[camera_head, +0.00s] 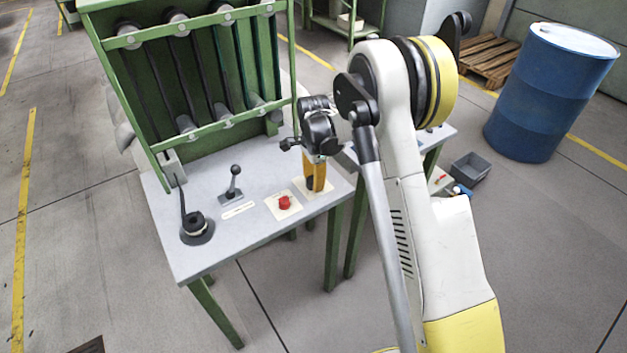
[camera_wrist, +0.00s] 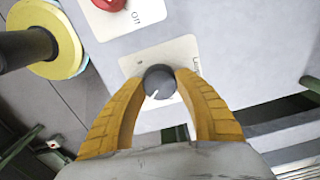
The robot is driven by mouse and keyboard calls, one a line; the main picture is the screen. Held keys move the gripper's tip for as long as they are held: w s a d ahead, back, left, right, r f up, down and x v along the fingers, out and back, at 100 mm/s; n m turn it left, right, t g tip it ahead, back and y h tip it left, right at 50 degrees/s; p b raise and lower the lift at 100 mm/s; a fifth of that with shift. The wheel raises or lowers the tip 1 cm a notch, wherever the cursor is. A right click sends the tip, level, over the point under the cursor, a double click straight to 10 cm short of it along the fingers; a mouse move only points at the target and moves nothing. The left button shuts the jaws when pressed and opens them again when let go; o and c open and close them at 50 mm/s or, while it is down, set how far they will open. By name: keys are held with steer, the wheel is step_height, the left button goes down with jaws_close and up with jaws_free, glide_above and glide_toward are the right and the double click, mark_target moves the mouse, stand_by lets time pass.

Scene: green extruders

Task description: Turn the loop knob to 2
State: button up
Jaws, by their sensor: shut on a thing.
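The loop knob (camera_wrist: 160,82) is a dark round knob with a white pointer line, on a cream label plate (camera_wrist: 186,48) in the wrist view. The pointer runs toward the lower left of that picture. The plate's numbers are mostly hidden or too small to read. My gripper (camera_wrist: 160,88) has two yellow fingers, shut on the knob from either side. In the head view my gripper (camera_head: 315,178) points down at the right front of the grey table, over the plate (camera_head: 326,191); the knob is largely hidden there.
Left of the knob are a red button (camera_head: 284,202), a black lever (camera_head: 233,184) and a dark round fixture with a handle (camera_head: 195,224). A green frame with rollers (camera_head: 190,70) stands behind on the table (camera_head: 235,245). A blue barrel (camera_head: 548,95) stands at right.

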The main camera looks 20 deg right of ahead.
steer(key=shift+m, duration=1.6)
steer(key=o, duration=1.2)
steer(key=shift+o, duration=0.2)
step_height(320, 180, up, 12)
